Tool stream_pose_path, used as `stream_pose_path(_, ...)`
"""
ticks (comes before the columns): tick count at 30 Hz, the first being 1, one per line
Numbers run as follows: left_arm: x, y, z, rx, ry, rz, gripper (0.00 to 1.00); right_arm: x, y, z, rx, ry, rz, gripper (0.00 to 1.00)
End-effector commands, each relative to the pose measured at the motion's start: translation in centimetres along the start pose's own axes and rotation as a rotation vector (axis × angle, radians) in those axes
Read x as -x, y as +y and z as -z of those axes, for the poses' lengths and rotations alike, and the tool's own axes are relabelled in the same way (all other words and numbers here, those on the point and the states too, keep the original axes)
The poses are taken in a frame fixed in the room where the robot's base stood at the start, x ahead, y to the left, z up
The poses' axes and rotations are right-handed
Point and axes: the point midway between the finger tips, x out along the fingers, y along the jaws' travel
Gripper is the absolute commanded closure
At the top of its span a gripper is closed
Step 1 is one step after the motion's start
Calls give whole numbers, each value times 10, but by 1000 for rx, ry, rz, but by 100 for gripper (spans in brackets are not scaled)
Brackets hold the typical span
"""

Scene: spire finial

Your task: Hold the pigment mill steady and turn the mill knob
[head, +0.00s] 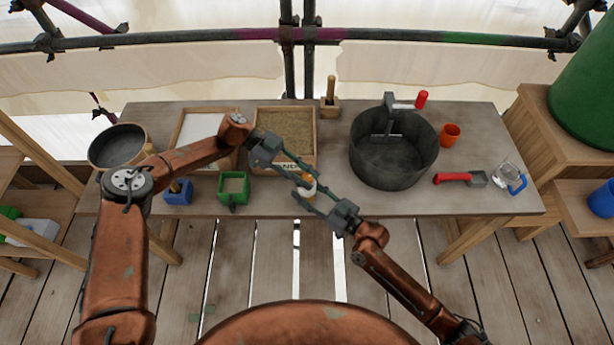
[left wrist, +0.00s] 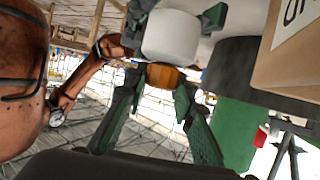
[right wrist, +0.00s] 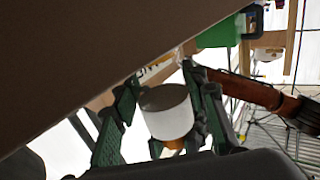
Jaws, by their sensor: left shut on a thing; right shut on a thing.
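The pigment mill (head: 308,179) is held in the air between my two grippers, over the table's front edge. It has a white cylindrical body (left wrist: 171,37) and a narrower orange-brown knob (left wrist: 163,77). My left gripper (head: 300,184) is shut at the orange knob, whose sides lie between its fingertips in the left wrist view. My right gripper (head: 318,197) is shut on the white body, which shows between its fingers in the right wrist view (right wrist: 166,112). The fingers hide part of the mill in the head view.
The table's front middle is bare.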

Motion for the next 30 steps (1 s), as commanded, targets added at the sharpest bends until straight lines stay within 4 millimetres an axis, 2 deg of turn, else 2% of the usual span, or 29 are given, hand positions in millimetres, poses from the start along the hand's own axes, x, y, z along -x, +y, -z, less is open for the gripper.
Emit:
stream_pose_path(17, 0, 0, -3, -8, -5, -25, 100, -1, -2, 0, 0, 2, 4, 88)
stream_pose_path(18, 0, 0, -3, -8, -5, -25, 74, -1, -2, 0, 0, 2, 4, 88)
stream_pose_path(25, 0, 0, -2, -9, -3, -26, 58, -1, -1, 0, 0, 1, 2, 88)
stream_pose_path(30, 0, 0, -1, -9, -2, -26, 58, 0, -1, 0, 0, 1, 1, 88)
